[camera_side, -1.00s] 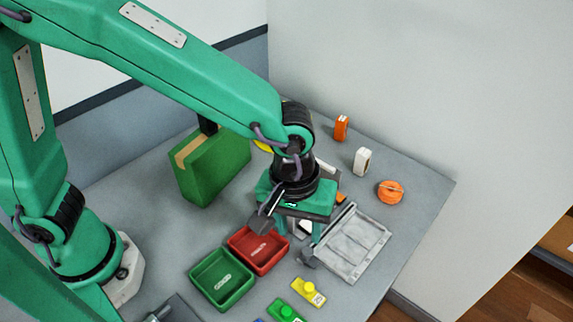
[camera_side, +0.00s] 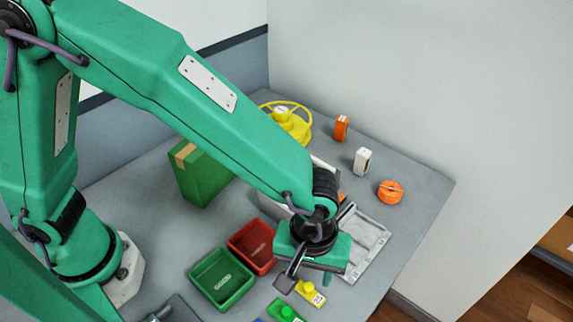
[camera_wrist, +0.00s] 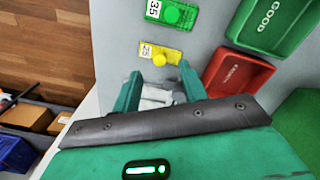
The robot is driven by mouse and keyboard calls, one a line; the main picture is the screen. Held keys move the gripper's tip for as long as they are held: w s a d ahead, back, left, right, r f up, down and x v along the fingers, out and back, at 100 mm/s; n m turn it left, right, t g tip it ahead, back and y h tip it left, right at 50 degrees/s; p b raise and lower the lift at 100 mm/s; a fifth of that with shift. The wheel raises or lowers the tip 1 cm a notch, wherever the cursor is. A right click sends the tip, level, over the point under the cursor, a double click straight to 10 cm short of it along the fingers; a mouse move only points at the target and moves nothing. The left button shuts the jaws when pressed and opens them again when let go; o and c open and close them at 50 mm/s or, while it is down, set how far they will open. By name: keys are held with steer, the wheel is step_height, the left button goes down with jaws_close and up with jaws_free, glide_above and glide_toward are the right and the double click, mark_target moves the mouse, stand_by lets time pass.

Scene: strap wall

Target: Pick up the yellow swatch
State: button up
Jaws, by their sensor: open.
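The yellow swatch (camera_side: 311,293) lies flat on the grey table, a small plate with a round knob and a printed label. It shows whole in the wrist view (camera_wrist: 160,53), just ahead of my fingers. My gripper (camera_side: 306,280) is above the table beside the swatch; in the wrist view my gripper (camera_wrist: 160,90) is open, its two green fingers apart with nothing held between them. The green swatch (camera_side: 285,311) lies beside the yellow one, and also shows in the wrist view (camera_wrist: 172,14).
Red tray (camera_side: 252,246) and green tray (camera_side: 222,278) stand left of the swatches. A grey slotted tray (camera_side: 368,243) lies partly under my arm. A green box (camera_side: 200,175), yellow item (camera_side: 290,122) and orange tape (camera_side: 391,192) stand farther back. The table's right edge is near.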

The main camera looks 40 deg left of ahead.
mark_target(309, 287)
steer(key=shift+w+f, duration=0.1)
steer(key=shift+f, duration=2.5)
steer(key=shift+c, duration=0.4)
jaws_close()
